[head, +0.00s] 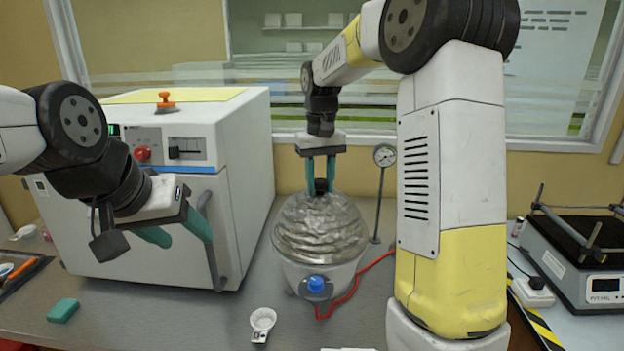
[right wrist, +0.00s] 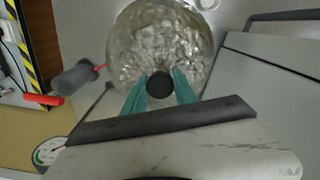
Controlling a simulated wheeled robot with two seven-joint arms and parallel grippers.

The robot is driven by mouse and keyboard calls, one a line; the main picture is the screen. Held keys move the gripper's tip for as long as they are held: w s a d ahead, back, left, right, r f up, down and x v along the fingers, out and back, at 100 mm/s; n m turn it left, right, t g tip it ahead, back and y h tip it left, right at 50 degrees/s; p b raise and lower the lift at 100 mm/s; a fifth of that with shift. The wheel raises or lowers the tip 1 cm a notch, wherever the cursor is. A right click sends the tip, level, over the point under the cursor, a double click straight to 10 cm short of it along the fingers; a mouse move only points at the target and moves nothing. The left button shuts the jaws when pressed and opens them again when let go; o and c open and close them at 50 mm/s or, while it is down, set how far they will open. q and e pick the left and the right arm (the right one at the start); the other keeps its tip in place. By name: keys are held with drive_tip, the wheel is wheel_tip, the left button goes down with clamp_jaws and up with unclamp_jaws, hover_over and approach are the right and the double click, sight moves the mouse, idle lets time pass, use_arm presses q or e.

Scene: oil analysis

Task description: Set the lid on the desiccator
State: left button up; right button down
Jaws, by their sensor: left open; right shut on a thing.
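The desiccator (head: 309,277) is a pale round bowl with a blue knob on its front, standing on the bench. Its lid (head: 320,226) is a silvery, rippled dome over the bowl's mouth; I cannot tell whether it rests on the rim or hangs just above. My right gripper (head: 320,184) points down over the dome, its teal fingers shut on the lid's dark knob. The knob (right wrist: 159,84) also shows between the fingers in the right wrist view. My left gripper (head: 180,232) is open and empty, left of the desiccator, in front of the white oven.
The white oven (head: 178,145) stands behind at left. A red hose (head: 355,288) and a gauge on a stand (head: 384,156) are right of the desiccator. A black-topped device (head: 577,255) stands at right.

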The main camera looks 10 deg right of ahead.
drive_tip(key=shift+f, duration=0.55)
idle(0.4)
drive_tip(key=c, duration=0.9)
unclamp_jaws()
